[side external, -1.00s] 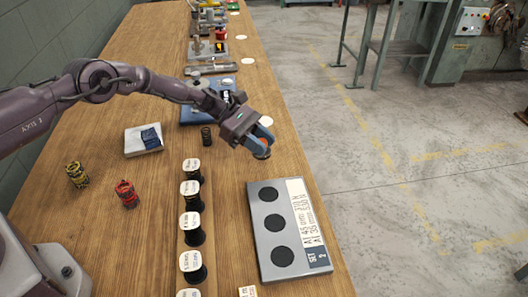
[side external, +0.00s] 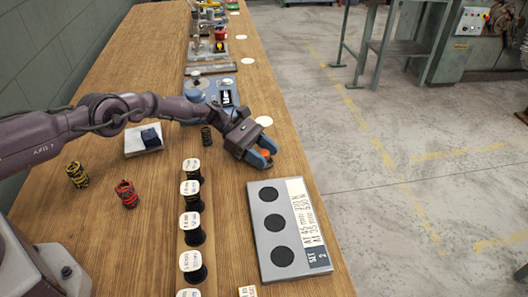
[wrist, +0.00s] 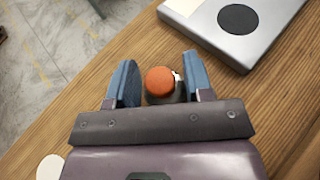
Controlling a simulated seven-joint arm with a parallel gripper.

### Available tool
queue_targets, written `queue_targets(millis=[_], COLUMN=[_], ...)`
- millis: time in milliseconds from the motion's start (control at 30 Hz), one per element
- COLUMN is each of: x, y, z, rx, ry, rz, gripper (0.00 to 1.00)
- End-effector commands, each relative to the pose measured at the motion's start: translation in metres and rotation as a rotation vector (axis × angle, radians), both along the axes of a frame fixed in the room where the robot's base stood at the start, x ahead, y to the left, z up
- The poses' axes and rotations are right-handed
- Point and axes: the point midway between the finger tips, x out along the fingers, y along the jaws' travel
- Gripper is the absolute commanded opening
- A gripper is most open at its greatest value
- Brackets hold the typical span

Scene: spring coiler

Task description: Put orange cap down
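The orange cap (wrist: 160,80) is round and sits between the two blue fingers of my gripper (wrist: 161,82) in the wrist view. A narrow gap shows on each side of it, so the fingers stand open around it. A dark grey part shows just under the cap, and a small pale piece sticks out at its right. In the side view the cap (side external: 264,154) is mostly hidden by my gripper (side external: 263,158), which is low over the wooden table. The cap appears to rest at table level, though its underside is hidden.
A grey plate (side external: 263,240) with three black discs lies just in front of my gripper. A row of black springs with white labels (side external: 190,220) stands to the left. A dark spring (side external: 206,135) stands near my wrist. The table's right edge is close by.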

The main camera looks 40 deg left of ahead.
Motion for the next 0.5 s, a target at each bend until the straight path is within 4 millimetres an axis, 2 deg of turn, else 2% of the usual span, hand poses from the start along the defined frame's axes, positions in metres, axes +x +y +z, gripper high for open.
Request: queue_targets(millis=[367, 500], x=[0.000, 0.000], y=[0.000, 0.017], z=[0.003, 0.010], rx=[0.001, 0.001], ry=[-0.001, -0.001], rz=[0.001, 0.004], gripper=[0.54, 0.54])
